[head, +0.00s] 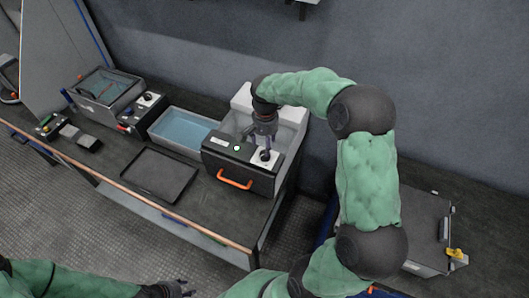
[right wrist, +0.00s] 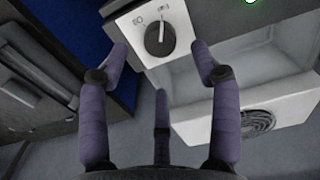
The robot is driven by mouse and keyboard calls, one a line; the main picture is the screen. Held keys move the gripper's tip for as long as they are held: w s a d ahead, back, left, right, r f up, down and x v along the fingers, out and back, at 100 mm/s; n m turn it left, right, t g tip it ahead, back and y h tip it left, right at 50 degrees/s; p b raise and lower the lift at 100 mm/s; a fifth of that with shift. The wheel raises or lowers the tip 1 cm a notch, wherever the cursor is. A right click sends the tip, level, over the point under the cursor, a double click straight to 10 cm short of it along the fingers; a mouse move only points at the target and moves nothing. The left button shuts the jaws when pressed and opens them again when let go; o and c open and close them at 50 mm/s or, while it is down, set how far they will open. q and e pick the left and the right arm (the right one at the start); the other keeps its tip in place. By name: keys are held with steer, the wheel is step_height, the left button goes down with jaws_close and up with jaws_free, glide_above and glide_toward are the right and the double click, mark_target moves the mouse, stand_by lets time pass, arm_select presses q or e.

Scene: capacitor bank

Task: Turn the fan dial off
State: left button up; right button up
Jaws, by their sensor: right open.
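The fan dial (head: 264,155) is a round black knob on a white plate at the front right of the black unit (head: 222,165). In the right wrist view, the dial (right wrist: 159,38) has a pale pointer line aimed towards the picture top, between two printed marks. My right gripper (head: 262,138) is just above and behind the dial in the head view. In the right wrist view, its purple fingers (right wrist: 160,65) are spread and empty, with the dial beyond and between the two outer tips, not visibly touched. My left gripper (head: 175,288) is low at the bottom edge, away from the bench.
A green light (head: 236,147) glows on the unit, above an orange handle (head: 235,183). A white housing with a fan grille (right wrist: 257,122) lies behind the dial. A blue bin (head: 182,130), a black tray (head: 158,174) and another dial box (head: 148,100) stand to the left.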

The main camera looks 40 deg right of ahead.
steer(key=shift+f+b, duration=0.45)
steer(key=shift+f, duration=2.25)
steer(key=shift+c, duration=0.3)
steer(key=c, duration=1.1)
